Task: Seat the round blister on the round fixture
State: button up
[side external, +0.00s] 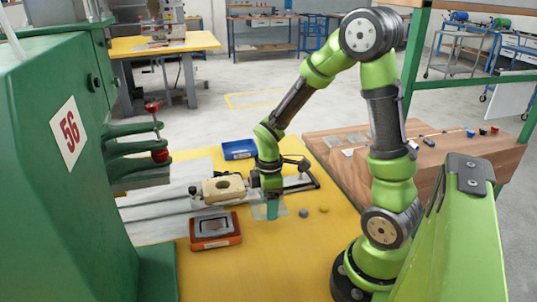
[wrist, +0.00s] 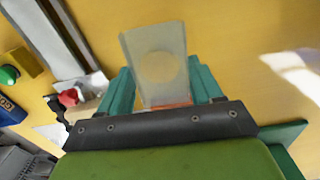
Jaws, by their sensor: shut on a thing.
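My gripper (side external: 271,208) is low over the yellow table, right of the slide rails. In the wrist view its teal fingers (wrist: 162,85) are shut on the blister (wrist: 152,42), a clear, tapered sheet with a paler round area in its middle. The blister also shows faintly in the side view as a clear sheet (side external: 260,212) around the fingertips; whether it touches the table is unclear. A beige block with a rounded recess (side external: 224,188), apparently the round fixture, sits on the rails left of my gripper, apart from the blister.
An orange tray with a dark rectangular frame (side external: 215,232) lies in front of the block. A blue bin (side external: 238,149) stands behind. A grey lump (side external: 304,213) and a yellow lump (side external: 323,209) lie right of my gripper. The green machine (side external: 60,170) flanks the left.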

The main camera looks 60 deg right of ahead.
jog(key=shift+r, duration=1.4)
jog(key=shift+r, duration=0.3)
notch_tip(320, 180, up, 9)
jog(key=w+d, duration=0.3)
jog(key=w, duration=1.4)
notch_tip(320, 180, down, 9)
jog(key=shift+a+n, duration=0.2)
jog(key=shift+n, duration=0.2)
jog(key=shift+f, duration=1.4)
